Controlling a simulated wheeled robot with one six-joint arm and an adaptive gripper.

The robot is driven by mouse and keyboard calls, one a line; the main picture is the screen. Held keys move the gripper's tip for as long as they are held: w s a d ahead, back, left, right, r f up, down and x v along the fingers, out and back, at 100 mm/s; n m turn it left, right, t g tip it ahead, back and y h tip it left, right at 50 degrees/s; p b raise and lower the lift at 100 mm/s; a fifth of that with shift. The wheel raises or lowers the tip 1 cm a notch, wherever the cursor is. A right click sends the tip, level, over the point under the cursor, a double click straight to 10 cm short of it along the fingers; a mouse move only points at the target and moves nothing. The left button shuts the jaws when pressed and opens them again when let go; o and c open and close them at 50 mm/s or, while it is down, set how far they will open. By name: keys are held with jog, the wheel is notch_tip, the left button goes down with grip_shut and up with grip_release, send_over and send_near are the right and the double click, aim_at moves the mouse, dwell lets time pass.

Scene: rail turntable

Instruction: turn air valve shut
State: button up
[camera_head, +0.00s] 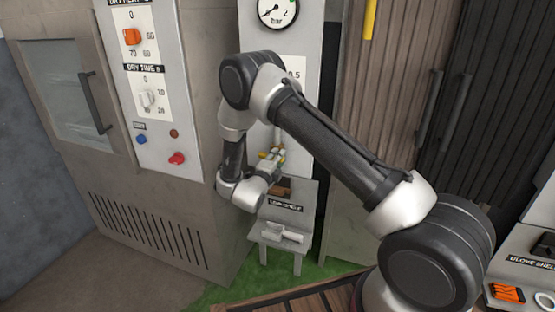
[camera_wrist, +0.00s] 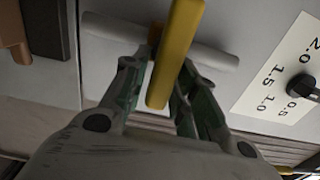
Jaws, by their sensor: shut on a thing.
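The air valve has a yellow lever (camera_wrist: 178,50) on a pale pipe (camera_wrist: 215,57) in the wrist view. The lever lies roughly crosswise to the pipe there. My gripper (camera_wrist: 160,85) is shut on the lever, with a fingertip on each side of it. In the head view my gripper (camera_head: 267,166) reaches to the yellow valve part (camera_head: 271,154) on the panel below the gauge. The fingers and wrist hide much of the valve there.
A pressure gauge (camera_head: 277,10) sits above. In the wrist view a black knob (camera_wrist: 303,88) with a number scale is at the right. A small grey shelf (camera_head: 280,236) stands below my gripper. A cabinet with orange, blue and red controls (camera_head: 160,100) is at the left.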

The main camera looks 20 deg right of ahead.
jog(key=shift+f, duration=0.1)
jog(key=o, duration=0.8)
jog(key=shift+o, duration=0.2)
jog(key=shift+s, duration=0.1)
jog(key=v, duration=1.2)
